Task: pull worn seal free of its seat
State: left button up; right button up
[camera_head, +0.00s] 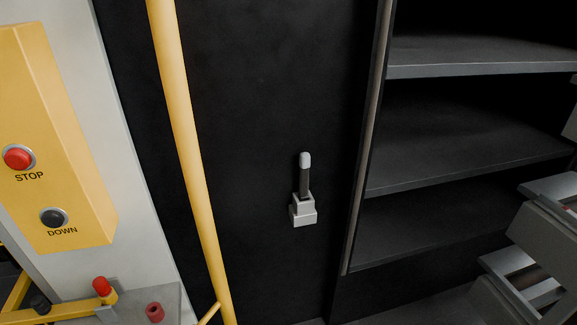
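I cannot clearly pick out the worn seal or its seat. A thin grey-brown strip (366,140) runs upright along the edge between the black panel (265,90) and the open shelves; I cannot tell if it is a seal. A small red hollow piece (155,312) rests on a grey surface at the bottom left; its identity is unclear too. A lever switch (303,190) with a light tip and grey base sits on the black panel.
A yellow post (182,130) stands left of the panel. A yellow control box (55,140) carries STOP and DOWN buttons. Dark empty shelves (470,165) stand at the right.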

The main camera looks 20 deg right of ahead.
pick_arm(q)
jog(key=shift+w+d, duration=0.1)
jog(key=shift+d, duration=0.3)
pick_arm(e)
jog(key=shift+d, duration=0.3)
pick_arm(q)
jog(key=shift+a, duration=0.2)
pick_arm(e)
jog(key=shift+a, duration=0.25)
dwell(0.5)
jog(key=shift+o, duration=0.3)
jog(key=shift+w+d, duration=0.1)
jog(key=shift+d, duration=0.1)
dwell(0.5)
